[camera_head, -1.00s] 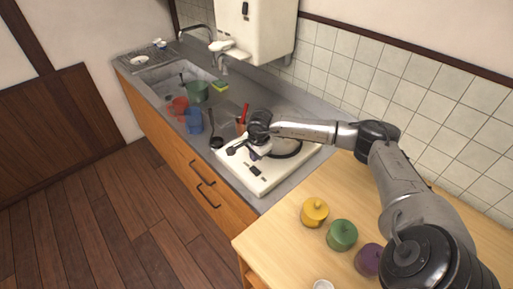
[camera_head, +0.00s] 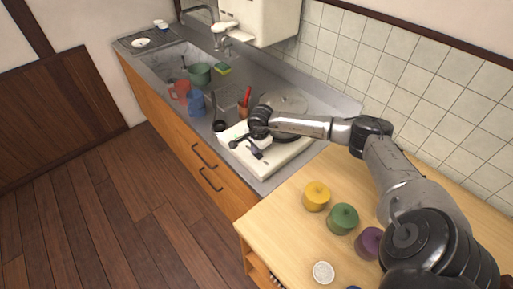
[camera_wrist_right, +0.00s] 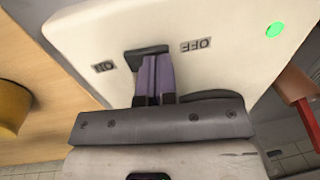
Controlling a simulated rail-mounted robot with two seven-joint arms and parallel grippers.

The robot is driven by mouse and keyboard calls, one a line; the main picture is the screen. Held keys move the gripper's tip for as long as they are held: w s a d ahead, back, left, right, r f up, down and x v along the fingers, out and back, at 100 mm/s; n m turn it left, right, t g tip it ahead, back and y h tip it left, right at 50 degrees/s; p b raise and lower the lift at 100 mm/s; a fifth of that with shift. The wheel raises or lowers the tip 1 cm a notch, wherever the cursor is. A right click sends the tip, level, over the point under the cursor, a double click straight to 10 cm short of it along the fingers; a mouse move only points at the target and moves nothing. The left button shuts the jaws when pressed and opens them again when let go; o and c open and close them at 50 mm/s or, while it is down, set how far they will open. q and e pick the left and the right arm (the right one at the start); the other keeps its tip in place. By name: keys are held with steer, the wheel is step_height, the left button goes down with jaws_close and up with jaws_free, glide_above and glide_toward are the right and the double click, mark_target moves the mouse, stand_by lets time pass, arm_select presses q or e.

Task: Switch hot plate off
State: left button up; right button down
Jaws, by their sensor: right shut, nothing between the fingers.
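The white hot plate (camera_head: 290,153) stands on the counter in the head view, with its front panel towards the lower left. In the right wrist view its panel (camera_wrist_right: 100,40) shows upside down, with an ON label (camera_wrist_right: 104,67), an OFF label (camera_wrist_right: 196,45) and a lit green light (camera_wrist_right: 275,30). A dark switch (camera_wrist_right: 147,50) lies between the labels. My right gripper (camera_wrist_right: 155,88) is shut and empty, its purplish fingers over the switch. Whether they touch it I cannot tell. In the head view my right gripper (camera_head: 256,147) is low over the panel. My left gripper is out of view.
Yellow (camera_head: 316,196), green (camera_head: 343,218) and purple (camera_head: 369,242) lidded jars stand on the wooden table, below my right arm.

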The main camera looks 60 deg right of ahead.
steer(key=shift+w+f, duration=0.15)
steer(key=shift+f, duration=0.2)
steer(key=shift+d+r+g, duration=0.1)
steer(key=shift+r+g, duration=0.05)
steer(key=shift+g, duration=0.15)
steer(key=shift+s, duration=0.2)
steer(key=shift+s, duration=0.25)
steer(key=shift+s+a+p, duration=0.3)
steer(key=shift+s+p, duration=0.15)
steer(key=shift+r, duration=0.15)
